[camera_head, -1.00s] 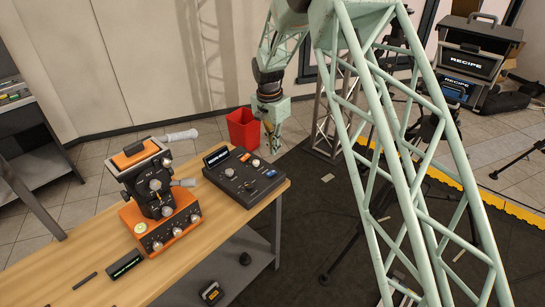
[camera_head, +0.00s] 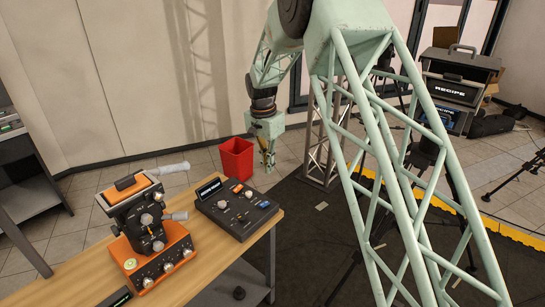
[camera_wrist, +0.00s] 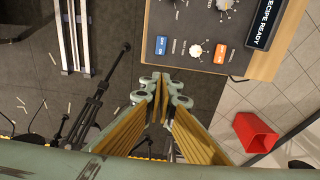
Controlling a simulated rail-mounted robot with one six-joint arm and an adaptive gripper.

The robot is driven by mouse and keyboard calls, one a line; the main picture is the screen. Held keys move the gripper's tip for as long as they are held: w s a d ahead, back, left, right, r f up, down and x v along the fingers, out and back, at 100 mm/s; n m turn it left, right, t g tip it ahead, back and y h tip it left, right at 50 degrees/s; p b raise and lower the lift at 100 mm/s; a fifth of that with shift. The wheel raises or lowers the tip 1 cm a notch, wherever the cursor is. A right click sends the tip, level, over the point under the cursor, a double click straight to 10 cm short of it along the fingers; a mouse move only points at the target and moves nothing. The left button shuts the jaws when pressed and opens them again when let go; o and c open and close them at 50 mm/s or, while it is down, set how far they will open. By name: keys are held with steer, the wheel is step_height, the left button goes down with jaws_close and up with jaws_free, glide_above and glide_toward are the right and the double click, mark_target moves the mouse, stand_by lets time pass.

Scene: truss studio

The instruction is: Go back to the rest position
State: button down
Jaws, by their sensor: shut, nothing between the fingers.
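The black control panel (camera_head: 236,207) with knobs and buttons sits on the table's far end, to the left of and below my gripper. In the wrist view the panel (camera_wrist: 200,30) lies at the top, apart from the fingertips.
An orange-and-black machine (camera_head: 148,230) stands on the wooden table (camera_head: 80,278). A red bin (camera_head: 236,158) is on the tiled floor behind. Tripods (camera_head: 425,155) and black cases (camera_head: 455,90) stand to the right. The dark mat (camera_head: 300,235) beside the table has open room.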

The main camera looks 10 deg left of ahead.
steer(key=s+d+r+n+t+b, duration=0.1)
steer(key=s+d+r+n, duration=0.1)
steer(key=s+d+r, duration=0.95)
steer(key=s+d+r+n+b, duration=0.1)
steer(key=s+d+r, duration=0.95)
steer(key=r, duration=0.55)
steer(key=s+d+r+n+t, duration=0.1)
steer(key=s+d+r, duration=0.15)
steer(key=s, duration=0.75)
steer(key=s+d+r+n, duration=0.1)
steer(key=s+d, duration=0.3)
steer(key=s, duration=0.5)
steer(key=s+d+f+n+b, duration=0.1)
steer(key=s+f, duration=0.1)
steer(key=s, duration=0.8)
steer(key=s+d+f+t, duration=0.1)
steer(key=s+d+f, duration=0.1)
steer(key=s, duration=0.8)
steer(key=shift+d+n+y+b, duration=0.25)
steer(key=shift+n+y+b, duration=0.05)
steer(key=shift+n+b, duration=0.1)
